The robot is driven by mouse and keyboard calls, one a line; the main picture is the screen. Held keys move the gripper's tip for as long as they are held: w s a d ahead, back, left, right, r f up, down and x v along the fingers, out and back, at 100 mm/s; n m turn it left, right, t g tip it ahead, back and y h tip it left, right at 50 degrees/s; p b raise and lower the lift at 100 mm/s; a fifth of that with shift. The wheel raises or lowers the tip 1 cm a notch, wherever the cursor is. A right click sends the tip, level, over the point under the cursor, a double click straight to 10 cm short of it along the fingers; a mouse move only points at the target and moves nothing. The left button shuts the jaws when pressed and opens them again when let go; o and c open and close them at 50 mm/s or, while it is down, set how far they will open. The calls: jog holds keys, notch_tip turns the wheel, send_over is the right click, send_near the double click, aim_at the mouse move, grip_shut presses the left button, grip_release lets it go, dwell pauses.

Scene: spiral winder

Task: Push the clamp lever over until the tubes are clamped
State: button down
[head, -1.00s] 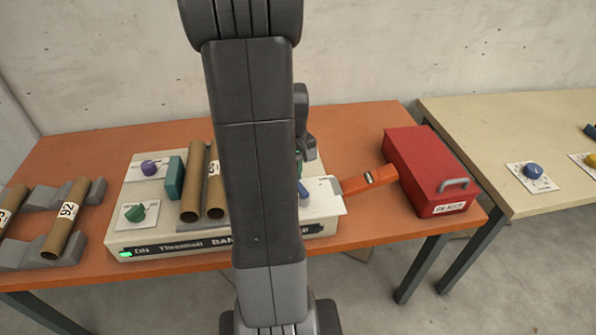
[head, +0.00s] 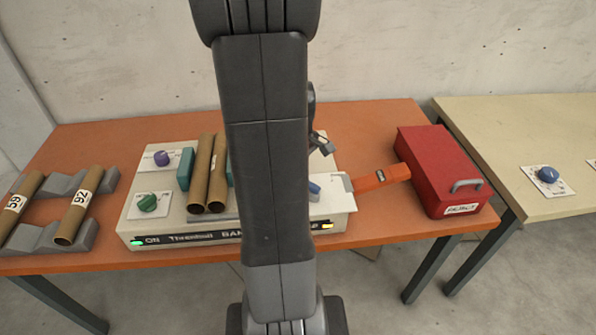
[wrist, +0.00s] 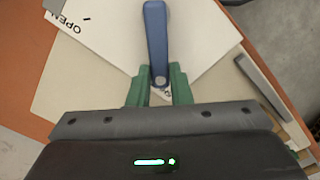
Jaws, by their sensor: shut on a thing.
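The blue clamp lever (wrist: 156,45) stands out from a white card in the wrist view, and part of it shows beside my arm in the head view (head: 314,188). My gripper (wrist: 159,82) has its green fingers shut on the lever's near end. In the head view my arm hides most of the gripper. Two brown tubes (head: 199,177) lie side by side on the pale machine (head: 160,222), between a teal block (head: 185,169) on the left and another (head: 230,172) partly hidden. I cannot tell whether the blocks press on the tubes.
A red box (head: 437,168) stands right of the machine, with an orange bar (head: 372,181) between them. Two more tubes (head: 77,205) lie on grey cradles at left. Purple (head: 161,158) and green (head: 148,203) knobs sit on the machine. The card reads OPEN.

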jog(key=c, duration=1.3)
grip_release()
jog(key=shift+a, duration=0.1)
jog(key=shift+r, duration=0.1)
notch_tip(320, 180, up, 14)
jog(key=shift+f+p, duration=0.2)
jog(key=shift+p, duration=0.15)
jog(key=shift+f, duration=0.15)
notch_tip(320, 180, down, 14)
jog(key=shift+r+b, duration=0.2)
jog(key=shift+b, duration=0.15)
